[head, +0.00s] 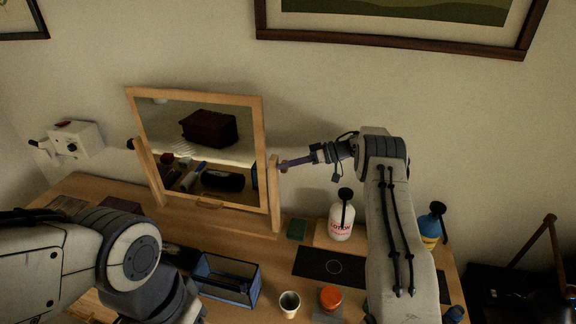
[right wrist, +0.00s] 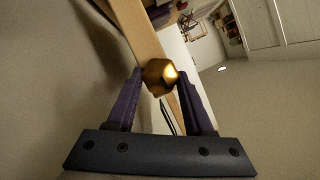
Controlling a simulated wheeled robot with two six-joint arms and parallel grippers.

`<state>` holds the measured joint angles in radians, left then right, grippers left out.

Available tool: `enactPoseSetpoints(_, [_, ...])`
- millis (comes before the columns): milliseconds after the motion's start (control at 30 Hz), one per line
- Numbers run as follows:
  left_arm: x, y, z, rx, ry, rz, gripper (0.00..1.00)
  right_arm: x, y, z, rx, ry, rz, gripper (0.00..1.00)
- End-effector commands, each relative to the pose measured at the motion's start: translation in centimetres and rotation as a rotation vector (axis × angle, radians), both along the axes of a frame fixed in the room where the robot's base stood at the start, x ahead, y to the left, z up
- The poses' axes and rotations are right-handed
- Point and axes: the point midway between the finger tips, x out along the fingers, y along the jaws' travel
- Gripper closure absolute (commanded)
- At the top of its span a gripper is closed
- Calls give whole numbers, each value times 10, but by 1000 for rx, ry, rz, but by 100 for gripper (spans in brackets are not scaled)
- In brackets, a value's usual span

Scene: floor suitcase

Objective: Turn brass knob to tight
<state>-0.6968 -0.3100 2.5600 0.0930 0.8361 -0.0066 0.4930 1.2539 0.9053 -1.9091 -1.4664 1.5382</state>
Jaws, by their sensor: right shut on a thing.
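The brass knob (right wrist: 159,77) is a rounded, shiny piece at the side of the mirror's wooden post, seen large in the right wrist view. My right gripper (right wrist: 160,84) has one dark finger on each side of it and is shut on it. In the head view my right gripper (head: 287,164) reaches in from the right to the right post (head: 274,195) of the tilting mirror (head: 205,150); its fingers hide the knob there. The mirror's wooden frame leans in its stand. My left arm fills the lower left; its gripper is out of view.
On the table stand a lotion bottle (head: 342,222), a blue-and-yellow bottle (head: 430,230), a cup (head: 289,304), an orange-lidded jar (head: 331,297) and an open blue-grey box (head: 226,279). A dark mat (head: 322,268) lies below the lotion bottle. The wall is close behind the mirror.

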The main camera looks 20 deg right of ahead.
Motion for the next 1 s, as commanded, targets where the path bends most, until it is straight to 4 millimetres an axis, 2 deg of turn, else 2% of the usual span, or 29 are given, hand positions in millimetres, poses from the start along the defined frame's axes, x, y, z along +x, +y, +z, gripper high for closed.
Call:
enactPoseSetpoints(133, [0,0,0,0,0,0,50,0,-1,0,-1,-1,-3,100])
enactPoseSetpoints(167, [0,0,0,0,0,0,50,0,-1,0,-1,-1,-3,36])
enactPoseSetpoints(200, [0,0,0,0,0,0,50,0,-1,0,-1,-2,-3,21])
enactPoseSetpoints(500, [0,0,0,0,0,0,50,0,0,0,-1,-2,-1,19])
enactPoseSetpoints(633, [0,0,-6,0,0,0,50,-2,-7,1,-1,-4,-2,19])
enactPoseSetpoints(1000, [0,0,-45,0,0,-1,50,-27,-68,21,-2,-5,-4,19])
